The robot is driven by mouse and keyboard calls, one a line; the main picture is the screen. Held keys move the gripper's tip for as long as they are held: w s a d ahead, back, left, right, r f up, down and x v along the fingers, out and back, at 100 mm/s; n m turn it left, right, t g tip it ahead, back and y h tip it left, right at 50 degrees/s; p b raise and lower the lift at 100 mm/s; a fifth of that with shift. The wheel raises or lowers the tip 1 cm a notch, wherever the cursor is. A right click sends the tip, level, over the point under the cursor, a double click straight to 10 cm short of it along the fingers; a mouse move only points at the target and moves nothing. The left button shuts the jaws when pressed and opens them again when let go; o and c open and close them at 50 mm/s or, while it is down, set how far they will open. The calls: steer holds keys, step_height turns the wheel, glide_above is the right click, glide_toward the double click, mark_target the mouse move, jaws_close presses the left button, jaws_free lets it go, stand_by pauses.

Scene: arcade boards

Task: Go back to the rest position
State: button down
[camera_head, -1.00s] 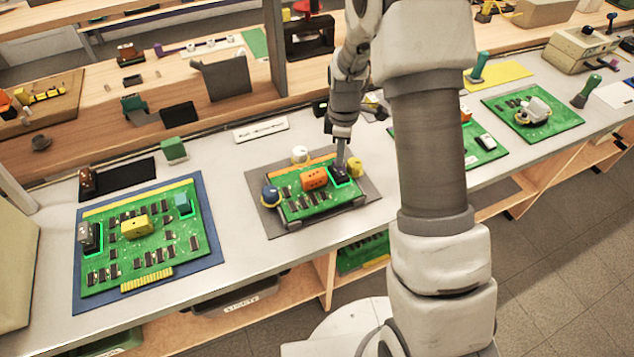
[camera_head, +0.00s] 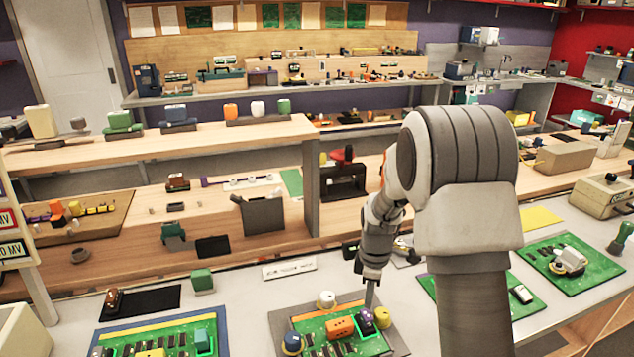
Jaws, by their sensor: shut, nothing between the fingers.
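My gripper (camera_head: 370,300) is shut and points down over the right part of the middle green board (camera_head: 312,325). Its narrow tip is just above or beside a dark block (camera_head: 365,318) on that board; I cannot tell whether they touch. Next to the dark block is a yellow knob (camera_head: 382,317). An orange block (camera_head: 340,327), a blue knob (camera_head: 293,342) and a white knob (camera_head: 326,299) are also on or by the board. The board's lower edge is cut off by the frame.
A left board on a blue mat (camera_head: 222,318) and right-hand boards (camera_head: 566,262) lie on the same bench. Behind it stands a wooden shelf (camera_head: 200,137) with an upright post (camera_head: 311,195) left of my arm. A small green block (camera_head: 202,280) sits on the bench.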

steer(key=s+r+m+t, duration=0.2)
steer(key=s+r+m, duration=0.3)
steer(key=s+r, duration=0.45)
steer(key=s+r+m+t, duration=0.2)
steer(key=s+r+m, duration=0.4)
steer(key=r, duration=0.7)
steer(key=s+r+m+t, duration=0.1)
steer(key=s+r+m, duration=0.1)
steer(key=s, duration=0.7)
steer(key=shift+s+r+m+t, duration=0.15)
steer(key=shift+s+m+t, duration=0.2)
steer(key=shift+m, duration=0.55)
steer(key=shift+a, duration=0.1)
